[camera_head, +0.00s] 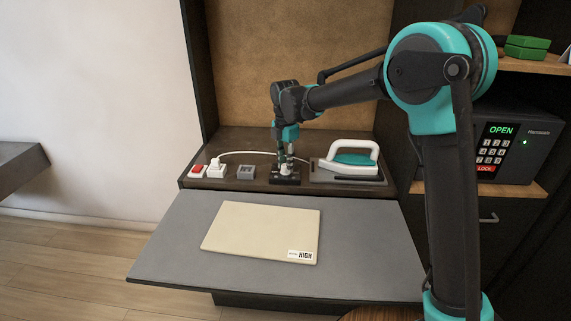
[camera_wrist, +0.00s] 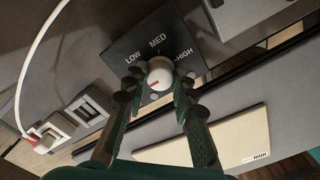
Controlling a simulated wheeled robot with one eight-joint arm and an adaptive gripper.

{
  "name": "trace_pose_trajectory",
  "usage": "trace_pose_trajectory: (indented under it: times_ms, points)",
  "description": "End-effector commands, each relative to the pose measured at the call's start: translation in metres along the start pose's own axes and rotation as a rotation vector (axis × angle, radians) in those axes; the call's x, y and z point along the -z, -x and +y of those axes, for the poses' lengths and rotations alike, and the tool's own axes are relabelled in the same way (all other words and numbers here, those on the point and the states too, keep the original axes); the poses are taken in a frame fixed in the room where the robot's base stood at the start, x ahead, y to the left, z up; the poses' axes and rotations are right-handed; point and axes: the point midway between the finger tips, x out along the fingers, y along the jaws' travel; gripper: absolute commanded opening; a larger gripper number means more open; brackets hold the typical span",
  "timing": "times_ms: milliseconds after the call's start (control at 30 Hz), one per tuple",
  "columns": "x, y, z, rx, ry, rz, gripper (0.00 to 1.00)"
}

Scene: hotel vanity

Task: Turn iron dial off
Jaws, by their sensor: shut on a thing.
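The iron dial (camera_wrist: 161,73) is a round white knob with a red mark, set on a dark panel (camera_wrist: 122,47) lettered LOW, MED and HIGH. The red mark points toward the lower left in the wrist view, away from those three words. My gripper (camera_wrist: 157,84) is shut on the dial, with one finger at each side of it. In the head view my gripper (camera_head: 287,166) reaches straight down to the panel (camera_head: 286,180) and partly hides the dial. The white and teal iron (camera_head: 350,160) rests on its stand just right of the panel.
A red switch (camera_head: 198,171), a white plug (camera_head: 216,170) with a cord and a grey socket box (camera_head: 246,172) are left of the panel. A cream board (camera_head: 262,230) marked HIGH lies on the grey pull-out surface (camera_head: 170,245). A safe (camera_head: 515,145) stands at right.

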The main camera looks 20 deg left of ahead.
Motion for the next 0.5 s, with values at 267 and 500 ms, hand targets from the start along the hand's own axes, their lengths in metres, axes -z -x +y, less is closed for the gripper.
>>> trace_pose_trajectory:
  times_ms: [267, 500]
  points:
    - [-0.0002, 0.0003, 0.0006, -0.001, 0.034, 0.0, 0.0]
    - [-0.0002, 0.0003, 0.0006, -0.001, 0.034, -0.001, 0.0]
